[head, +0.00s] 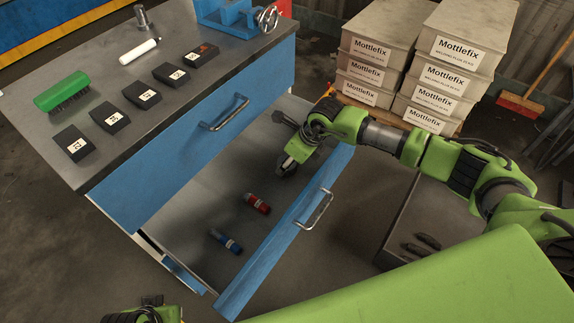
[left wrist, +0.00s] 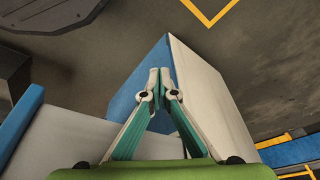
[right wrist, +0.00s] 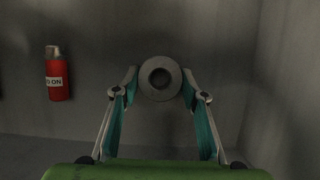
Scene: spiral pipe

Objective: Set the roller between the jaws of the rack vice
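The blue rack vice (head: 228,14), with a metal handwheel, stands at the far end of the bench top. My right gripper (head: 286,168) reaches down into the open drawer. In the right wrist view its fingers (right wrist: 160,78) are spread on both sides of a grey round piece with a central hole (right wrist: 160,94), likely the roller seen end on; firm contact is not visible. In the head view I cannot make this piece out by the gripper. My left gripper (left wrist: 159,75) has its fingertips together, empty, beside the bench; in the head view only its arm shows at the bottom left.
The open drawer (head: 290,235) holds a red canister (head: 257,203) and a blue canister (head: 226,241). On the bench lie a green brush (head: 62,92), several black labelled blocks (head: 110,117) and a white cylinder (head: 138,52). Stacked Mottlefix boxes (head: 380,40) stand behind my right arm.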

